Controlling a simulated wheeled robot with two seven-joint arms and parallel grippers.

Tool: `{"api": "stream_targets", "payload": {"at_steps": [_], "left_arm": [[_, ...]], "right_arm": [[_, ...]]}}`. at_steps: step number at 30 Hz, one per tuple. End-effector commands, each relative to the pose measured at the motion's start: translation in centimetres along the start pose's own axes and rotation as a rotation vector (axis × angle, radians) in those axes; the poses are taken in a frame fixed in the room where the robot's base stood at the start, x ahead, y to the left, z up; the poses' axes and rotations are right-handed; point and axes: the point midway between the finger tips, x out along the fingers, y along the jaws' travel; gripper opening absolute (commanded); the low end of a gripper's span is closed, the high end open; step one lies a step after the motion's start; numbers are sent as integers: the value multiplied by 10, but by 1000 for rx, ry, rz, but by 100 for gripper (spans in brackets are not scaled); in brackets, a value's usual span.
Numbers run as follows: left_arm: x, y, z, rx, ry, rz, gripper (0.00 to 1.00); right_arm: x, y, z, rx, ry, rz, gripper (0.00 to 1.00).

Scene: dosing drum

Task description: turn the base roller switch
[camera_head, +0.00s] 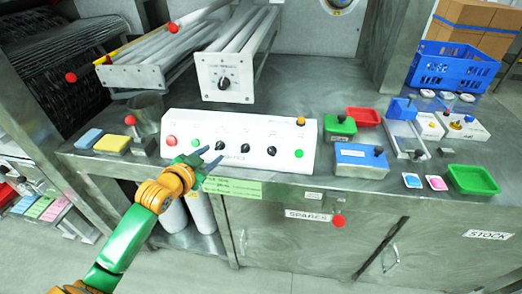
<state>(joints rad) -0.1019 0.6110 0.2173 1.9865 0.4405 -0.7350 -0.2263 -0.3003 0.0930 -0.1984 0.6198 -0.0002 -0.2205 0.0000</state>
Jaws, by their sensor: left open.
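A white sloped control panel (240,139) stands on the metal counter, with a red button (171,140), several black rotary knobs and green buttons. One black knob (220,145) is close to my left gripper in the picture. Another black rotary knob (224,83) is on the white end plate of the roller unit behind the panel. The small labels are too blurred to tell which knob is the base roller switch. My left gripper (212,157) is open and empty, with its fingers in front of the panel's left half. I cannot tell whether it touches the panel. My right gripper is not in view.
Blue and yellow sponges (113,143) and a metal cup (145,108) are left of the panel. A blue box (361,157), a green tray (473,179) and a blue crate (453,68) are to the right. Cupboards are below the counter edge.

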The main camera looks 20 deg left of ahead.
Motion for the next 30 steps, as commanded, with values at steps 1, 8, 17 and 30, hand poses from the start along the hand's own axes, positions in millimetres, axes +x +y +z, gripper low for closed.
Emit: {"api": "stream_targets", "payload": {"at_steps": [1, 8, 17, 30], "left_arm": [[4, -1, -3, 1, 6, -1, 44], [47, 0, -3, -1, 4, -1, 44], [68, 0, -2, 0, 4, 1, 44], [68, 0, -2, 1, 4, 0, 0]], "right_arm": [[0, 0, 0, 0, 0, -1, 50], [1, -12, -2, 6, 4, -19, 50], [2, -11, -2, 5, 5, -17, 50], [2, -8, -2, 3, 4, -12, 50]]}}
